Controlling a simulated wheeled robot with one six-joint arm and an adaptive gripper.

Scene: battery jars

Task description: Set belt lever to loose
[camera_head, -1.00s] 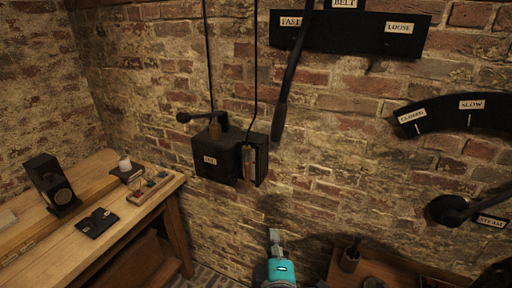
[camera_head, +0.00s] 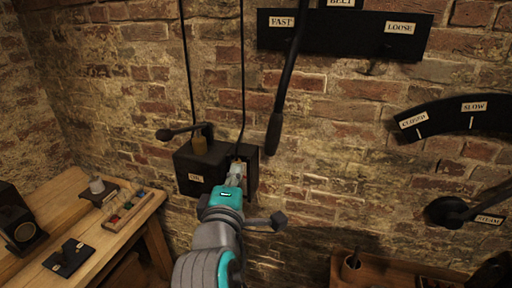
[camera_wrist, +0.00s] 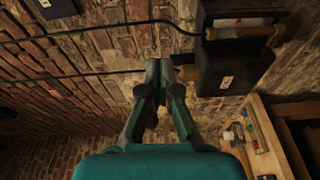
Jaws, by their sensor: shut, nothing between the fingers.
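The belt lever (camera_head: 283,85) is a long black bar hanging down from the black plate (camera_head: 345,33) marked BELT, FAST and LOOSE. It passes by the FAST label (camera_head: 281,21), with its thick grip end (camera_head: 274,134) low and slightly left. The LOOSE label (camera_head: 400,28) is to its right. My gripper (camera_head: 237,168) is shut and empty, below and left of the lever's grip, apart from it in the picture. It overlaps the dark box on the wall. Its closed fingers also show in the wrist view (camera_wrist: 160,66). I cannot surely pick out the lever in the wrist view.
A dark wall box (camera_head: 198,168) with a small crank and rods stands behind my gripper. A bench (camera_head: 135,232) with small items is at left. A wooden shelf (camera_head: 385,268) is below.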

